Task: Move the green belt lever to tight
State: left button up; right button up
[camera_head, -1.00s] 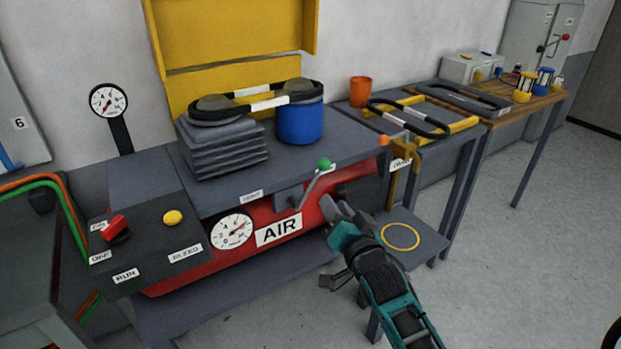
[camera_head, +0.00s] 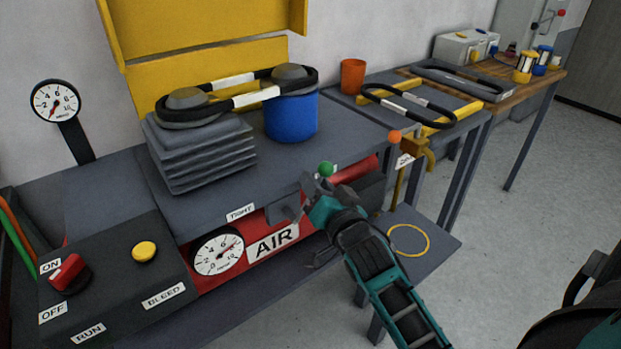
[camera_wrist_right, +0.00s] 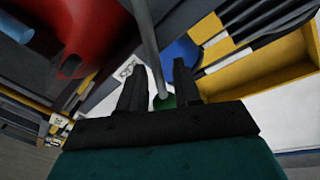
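The green lever knob (camera_head: 326,169) stands at the front edge of the grey bench, right of the TIGHT label (camera_head: 240,213). A white label behind the knob is mostly covered. My right gripper (camera_head: 312,188) is at the lever, just below and left of the knob, and hides most of the rod. In the right wrist view, the two fingers (camera_wrist_right: 160,88) are apart, with the green knob (camera_wrist_right: 163,101) between them and the grey rod (camera_wrist_right: 145,38) running up past them. I cannot tell whether either finger touches it. My left gripper is not in view.
The red AIR tank (camera_head: 275,243) with its gauge lies under the bench top. An orange knob (camera_head: 394,136) stands right of the lever. A belt runs over pulleys on the grey bellows (camera_head: 200,155) and blue cylinder (camera_head: 291,118). The control box (camera_head: 115,270) is front left.

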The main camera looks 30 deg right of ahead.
dwell(0.3)
grip_shut()
dwell(0.5)
